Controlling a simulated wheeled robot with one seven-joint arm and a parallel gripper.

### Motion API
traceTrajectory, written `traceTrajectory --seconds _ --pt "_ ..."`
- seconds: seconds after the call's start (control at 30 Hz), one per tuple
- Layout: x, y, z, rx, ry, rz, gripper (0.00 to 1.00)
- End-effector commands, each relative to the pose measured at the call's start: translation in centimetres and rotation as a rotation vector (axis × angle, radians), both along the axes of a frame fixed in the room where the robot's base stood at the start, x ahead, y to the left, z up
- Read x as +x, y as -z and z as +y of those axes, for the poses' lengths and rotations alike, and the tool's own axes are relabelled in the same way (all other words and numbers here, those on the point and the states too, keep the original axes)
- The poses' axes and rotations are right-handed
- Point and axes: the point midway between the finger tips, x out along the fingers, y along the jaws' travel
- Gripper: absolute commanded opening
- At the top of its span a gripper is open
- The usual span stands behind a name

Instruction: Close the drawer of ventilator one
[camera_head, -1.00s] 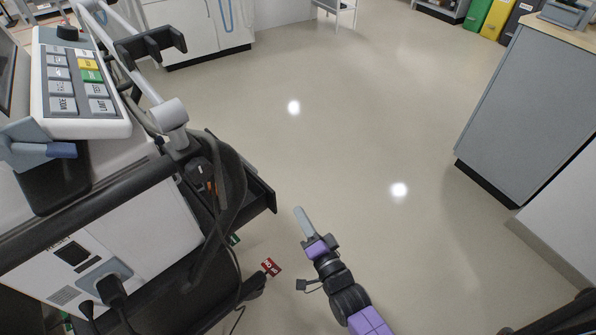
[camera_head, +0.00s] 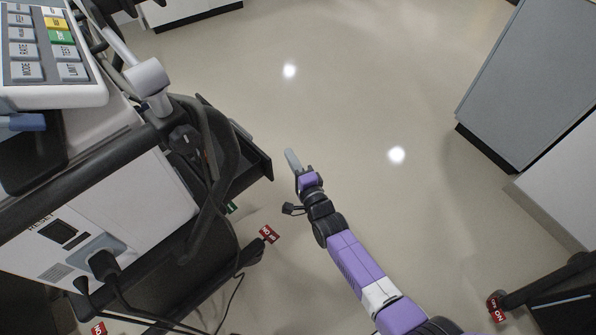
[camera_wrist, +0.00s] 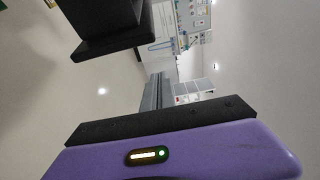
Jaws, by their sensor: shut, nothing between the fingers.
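Ventilator one (camera_head: 110,220) seems to be the white and dark cart at the left in the head view. Its dark drawer (camera_head: 252,172) stands out from the cart's right side, partly behind black hoses. My gripper (camera_head: 292,158) is shut and empty, just right of the drawer's outer end, with a narrow gap of floor showing between them in the picture. In the wrist view my purple gripper body (camera_wrist: 170,152) fills the bottom. A black block (camera_wrist: 105,25) is at the top; I cannot tell whether it is the drawer.
A keypad panel (camera_head: 45,60) and grey arm joint (camera_head: 148,78) sit above the cart. Cables and a cart leg with a red tag (camera_head: 269,234) lie low near my arm. A grey cabinet (camera_head: 525,90) stands at the right. The floor between is clear.

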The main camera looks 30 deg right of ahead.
Motion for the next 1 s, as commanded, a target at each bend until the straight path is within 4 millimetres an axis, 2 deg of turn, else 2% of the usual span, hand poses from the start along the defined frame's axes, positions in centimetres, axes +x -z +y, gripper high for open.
traceTrajectory --seconds 0.03,0.2,0.4,1.0 --pt "1.2 0.0 -0.1 0.0 -0.001 -0.003 0.0" --pt "0.5 -0.2 1.9 0.001 -0.004 0.0 0.0" --pt "0.2 -0.2 3.4 0.001 -0.003 -0.001 0.0" --pt "0.0 0.1 3.9 -0.001 -0.001 0.0 0.0"
